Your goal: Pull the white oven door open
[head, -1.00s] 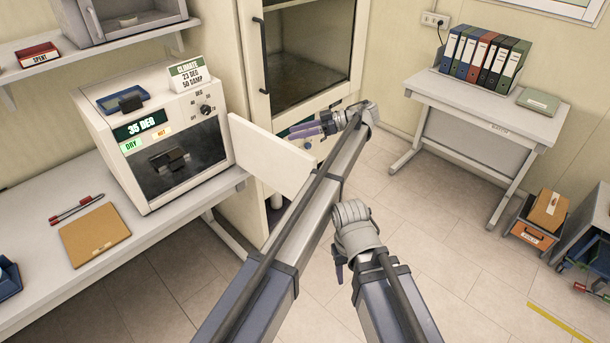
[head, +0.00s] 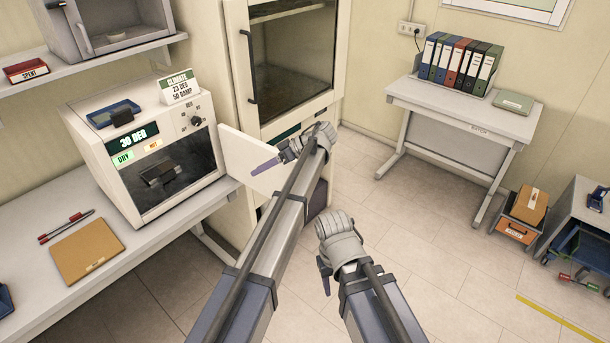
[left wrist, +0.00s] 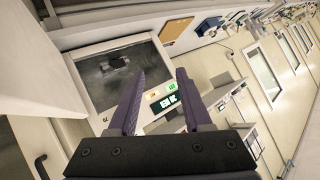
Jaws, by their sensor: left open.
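The white oven (head: 100,150) stands on the bench at the left of the head view. Its dark front (head: 185,160) shows a black object (head: 160,172) inside. The white oven door (head: 240,150) stands swung out at the oven's right edge; it fills the left of the left wrist view (left wrist: 35,65). My left gripper (head: 262,166) is in front of the door in the head view, touch unclear. In the left wrist view its fingers (left wrist: 160,78) are spread and empty, pointing at the oven front. My right gripper (head: 326,278) hangs low over the floor, its fingers mostly hidden.
A tall cream cabinet (head: 232,60) with a glass front stands right of the oven. An orange-brown folder (head: 88,250) lies on the bench. A desk with binders (head: 460,65) stands at the back right. The tiled floor between is clear.

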